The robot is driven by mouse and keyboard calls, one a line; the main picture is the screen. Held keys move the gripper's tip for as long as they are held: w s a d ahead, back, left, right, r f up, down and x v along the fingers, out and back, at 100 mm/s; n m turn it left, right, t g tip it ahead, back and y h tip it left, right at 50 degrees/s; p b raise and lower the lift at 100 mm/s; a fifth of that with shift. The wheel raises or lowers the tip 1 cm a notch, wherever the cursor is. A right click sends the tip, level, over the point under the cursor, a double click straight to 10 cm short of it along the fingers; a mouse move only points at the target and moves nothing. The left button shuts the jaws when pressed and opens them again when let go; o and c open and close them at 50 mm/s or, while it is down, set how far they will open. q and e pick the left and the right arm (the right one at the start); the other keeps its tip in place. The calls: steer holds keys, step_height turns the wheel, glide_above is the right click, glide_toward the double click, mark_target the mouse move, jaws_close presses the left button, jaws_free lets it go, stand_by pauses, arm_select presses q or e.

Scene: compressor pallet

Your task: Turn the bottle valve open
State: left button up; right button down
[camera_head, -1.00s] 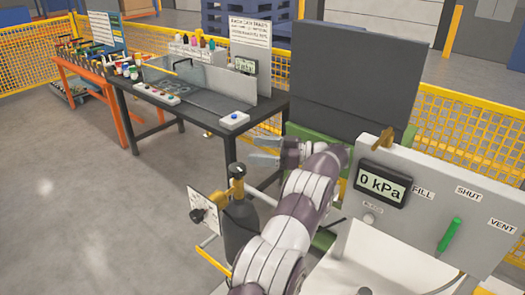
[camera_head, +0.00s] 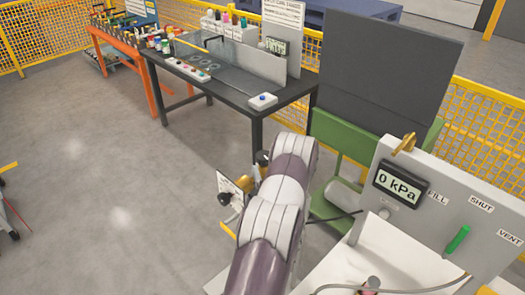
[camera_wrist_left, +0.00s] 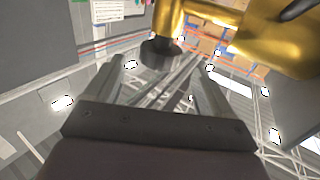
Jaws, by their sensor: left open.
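The bottle's brass valve (camera_head: 263,170) with a dark knob (camera_head: 262,157) shows just past my left arm in the head view; the arm hides the bottle below it. In the left wrist view the gold valve body (camera_wrist_left: 255,42) fills the upper right, and a dark round knob (camera_wrist_left: 160,52) hangs from its left part. My left gripper (camera_wrist_left: 155,78) is open and empty, its two fingers pointing up in that view with the knob beyond and between the tips, apparently apart from them. In the head view this gripper is hidden behind its own arm. My right gripper is out of view.
A grey panel (camera_head: 410,215) at right carries a display (camera_head: 400,185) reading 0 kPa, a green lever (camera_head: 457,238) and SHUT and VENT labels. A small white plate with a black knob (camera_head: 225,199) stands left of my arm.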

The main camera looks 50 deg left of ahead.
mark_target(262, 152)
arm_select(q)
steer(key=p+x, duration=0.2)
steer(key=x, duration=0.6)
steer(key=shift+a, duration=0.25)
steer(key=c, duration=1)
steer(key=shift+o, duration=0.2)
